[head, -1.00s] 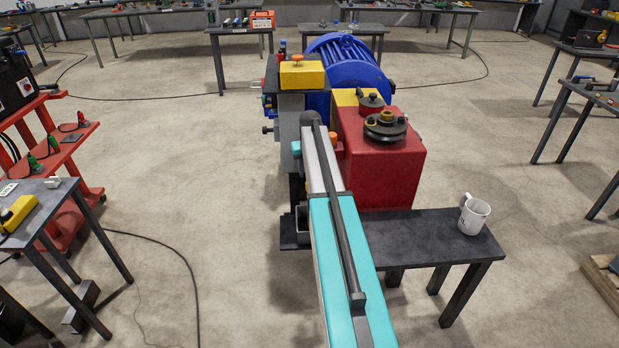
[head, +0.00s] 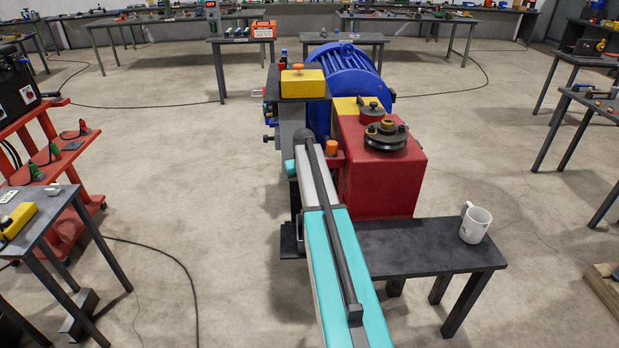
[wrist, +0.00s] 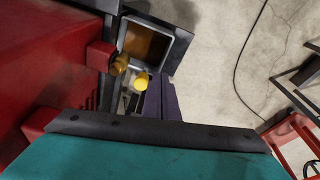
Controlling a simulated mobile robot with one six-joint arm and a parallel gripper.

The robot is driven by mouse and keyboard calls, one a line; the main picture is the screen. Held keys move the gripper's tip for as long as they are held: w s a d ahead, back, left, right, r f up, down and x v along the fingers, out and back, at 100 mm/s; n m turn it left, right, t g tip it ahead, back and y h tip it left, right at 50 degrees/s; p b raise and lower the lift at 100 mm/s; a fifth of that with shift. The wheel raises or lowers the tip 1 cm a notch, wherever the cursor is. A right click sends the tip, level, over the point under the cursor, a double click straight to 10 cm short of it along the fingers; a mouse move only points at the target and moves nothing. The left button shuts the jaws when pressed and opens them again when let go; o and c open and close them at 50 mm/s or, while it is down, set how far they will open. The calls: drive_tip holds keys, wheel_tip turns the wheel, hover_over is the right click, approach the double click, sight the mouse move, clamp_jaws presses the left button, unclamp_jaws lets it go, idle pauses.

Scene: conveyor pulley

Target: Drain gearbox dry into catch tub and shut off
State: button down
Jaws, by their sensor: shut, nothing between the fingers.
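The red gearbox (head: 383,185) stands on a dark bench in the head view; its red side (wrist: 45,45) fills the left of the wrist view. A brass drain fitting (wrist: 119,65) sticks out of it. A yellow round end (wrist: 141,80) shows just beside the fitting. The square grey catch tub (wrist: 181,42) lies beyond them, with brown colour inside that looks like oil. I cannot tell whether oil is running. My gripper (wrist: 160,82) shows as dark, purplish fingers, shut and empty, close to the yellow end. In the head view my arm hides it.
The dark bench (head: 425,247) carries a white mug (head: 475,224) at its right end. A blue motor (head: 345,75) stands behind the gearbox. A red cart (head: 50,175) and a side table (head: 50,225) are at left. A cable crosses the open floor.

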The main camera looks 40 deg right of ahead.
drive_tip(key=s+a+f+n+g+y, duration=0.1)
drive_tip(key=s+a+f+g, duration=0.1)
drive_tip(key=s+a+f, duration=0.95)
drive_tip(key=s+a+f+n+g+y, duration=0.1)
drive_tip(key=s+a+f+g, duration=0.1)
drive_tip(key=s+a+f, duration=0.9)
drive_tip(key=s+a+f+g, duration=0.1)
drive_tip(key=s+a+f, duration=0.2)
drive_tip(key=s+a, duration=0.2)
drive_tip(key=s+a+f+n+g, duration=0.1)
drive_tip(key=s+a+f, duration=0.3)
drive_tip(key=s, duration=0.8)
drive_tip(key=s+a+f+n+g, duration=0.1)
drive_tip(key=s+a+f, duration=0.2)
drive_tip(key=s+a, duration=0.5)
drive_tip(key=shift+s+f+g+h, duration=0.3)
drive_tip(key=shift+s+h, duration=0.1)
drive_tip(key=shift+s, duration=0.25)
